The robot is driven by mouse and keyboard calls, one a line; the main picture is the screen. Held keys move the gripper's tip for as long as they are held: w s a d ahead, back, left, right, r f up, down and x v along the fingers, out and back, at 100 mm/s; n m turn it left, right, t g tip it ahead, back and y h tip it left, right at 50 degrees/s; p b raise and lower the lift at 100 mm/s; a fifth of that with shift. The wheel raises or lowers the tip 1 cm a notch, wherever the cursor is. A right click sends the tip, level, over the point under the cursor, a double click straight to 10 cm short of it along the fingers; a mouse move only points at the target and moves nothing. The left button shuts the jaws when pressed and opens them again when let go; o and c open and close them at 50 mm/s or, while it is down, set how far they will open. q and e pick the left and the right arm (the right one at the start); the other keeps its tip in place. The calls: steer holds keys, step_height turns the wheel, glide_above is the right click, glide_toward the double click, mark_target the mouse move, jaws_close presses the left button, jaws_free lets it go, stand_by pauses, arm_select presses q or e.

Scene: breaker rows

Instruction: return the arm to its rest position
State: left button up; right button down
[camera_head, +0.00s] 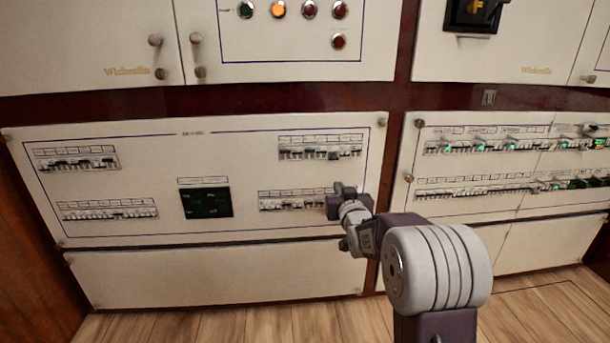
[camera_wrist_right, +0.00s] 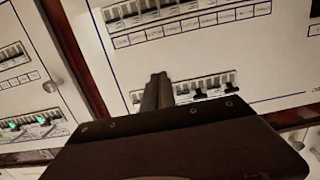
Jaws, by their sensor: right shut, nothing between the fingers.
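My right arm reaches in from the lower right of the head view. Its gripper (camera_head: 344,190) is in front of the right end of the lower right breaker row (camera_head: 290,199) on the white panel (camera_head: 240,237). In the right wrist view, the gripper's fingers (camera_wrist_right: 158,88) are together with nothing between them. They overlap the edge of a breaker row (camera_wrist_right: 207,86) with dark switches. I cannot tell whether the fingertips touch the panel. The gripper hides part of the lower right row in the head view. My left gripper is not in view.
The panel also carries an upper right breaker row (camera_head: 320,147), two left rows (camera_head: 75,159) (camera_head: 108,210) and a dark display (camera_head: 206,203). A neighbouring panel with green-lit rows (camera_head: 490,145) stands at right. Cabinet knobs (camera_head: 155,40) stick out above. Wooden floor (camera_head: 250,324) lies below.

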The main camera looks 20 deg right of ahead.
steer(key=s+a+r+n+y+p, duration=0.2)
steer(key=a+r+y+p, duration=0.1)
steer(key=a+r+p, duration=0.7)
steer(key=s+a+f+g+p, duration=0.2)
steer(key=s+f+g, duration=0.35)
steer(key=s, duration=0.45)
steer(key=s+a+f+g+y+p, duration=0.1)
steer(key=s+f+g+p, duration=0.1)
steer(key=s+f+g, duration=0.65)
steer(key=s+a+f+g+p, duration=0.2)
steer(key=s+f, duration=0.3)
steer(key=s, duration=0.7)
step_height(320, 180, up, 37)
steer(key=p, duration=3.6)
steer(key=shift+f+t, duration=0.2)
steer(key=shift+t, duration=0.1)
steer(key=shift+a, duration=0.1)
